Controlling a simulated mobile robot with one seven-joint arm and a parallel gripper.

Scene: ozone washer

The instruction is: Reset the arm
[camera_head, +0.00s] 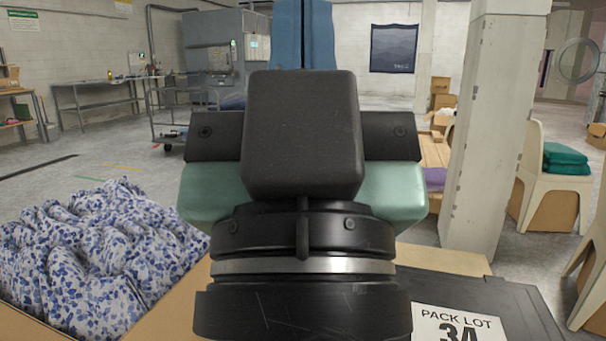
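My gripper (303,40) stands upright in the middle of the view, seen from behind its black housing. Pale green parts of my arm show on both sides of the housing, with black and silver wrist rings below. Two blue upright parts, side by side with a thin line between them, rise above the housing to the top edge. They look like the fingers, but their tips are cut off by the frame. Whether they are open or shut, or hold anything, cannot be told.
A cardboard box (192,305) holding blue-and-white patterned fabric (95,255) is close at left. A black case (500,310) labelled "PACK LOT 34" is close at right. A white pillar (490,130) and a chair (548,195) with green cloth stand beyond. Open floor lies at left.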

